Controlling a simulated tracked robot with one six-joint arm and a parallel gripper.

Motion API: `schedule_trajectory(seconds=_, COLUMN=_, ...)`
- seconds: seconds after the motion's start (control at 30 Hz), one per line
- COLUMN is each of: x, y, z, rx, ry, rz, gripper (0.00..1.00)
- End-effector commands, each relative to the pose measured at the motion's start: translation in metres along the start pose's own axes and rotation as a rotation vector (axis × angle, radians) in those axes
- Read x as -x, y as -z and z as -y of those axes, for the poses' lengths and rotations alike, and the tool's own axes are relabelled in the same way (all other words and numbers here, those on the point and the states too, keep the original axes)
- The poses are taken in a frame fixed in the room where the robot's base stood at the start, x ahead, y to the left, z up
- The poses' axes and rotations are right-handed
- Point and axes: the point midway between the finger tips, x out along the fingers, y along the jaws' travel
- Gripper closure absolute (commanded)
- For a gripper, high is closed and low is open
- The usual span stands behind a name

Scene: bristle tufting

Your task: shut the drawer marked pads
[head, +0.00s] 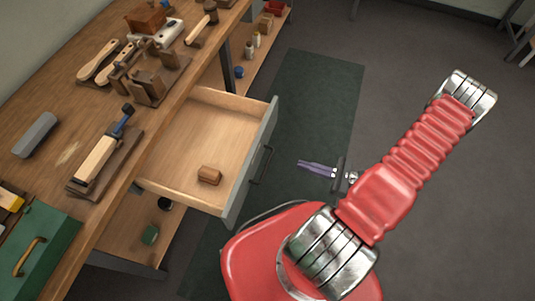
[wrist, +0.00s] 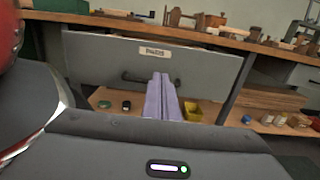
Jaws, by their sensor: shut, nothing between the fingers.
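The drawer (head: 200,150) hangs open under the workbench in the head view, with its pale wooden inside showing. A small brown wooden block (head: 209,175) lies in it. In the wrist view the grey drawer front (wrist: 100,56) faces me, with a label (wrist: 155,52) that appears to read "PADS" and a dark bar handle. My gripper (head: 302,164) has its purple fingers shut and empty. It is to the right of the drawer front in the head view, pointing at it and apart from it. In the wrist view the fingers (wrist: 162,98) cover part of the handle.
The workbench (head: 60,105) carries brushes, wooden jigs and a green box (head: 42,245). A lower shelf (wrist: 110,97) holds small jars and a yellow bin (wrist: 193,111). The dark green floor mat (head: 318,90) in front of the drawer is clear.

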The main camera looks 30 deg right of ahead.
Motion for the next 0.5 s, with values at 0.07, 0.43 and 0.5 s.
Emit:
schedule_trajectory(seconds=0.07, x=-0.001, y=0.0, z=0.0, rx=0.0, ry=-0.001, rz=0.0, gripper=1.0)
schedule_trajectory(seconds=0.43, x=-0.028, y=0.0, z=-0.001, rx=-0.001, ry=-0.005, rz=-0.001, gripper=1.0)
schedule_trajectory(seconds=0.5, x=-0.035, y=0.0, z=-0.001, rx=-0.002, ry=-0.005, rz=0.0, gripper=1.0)
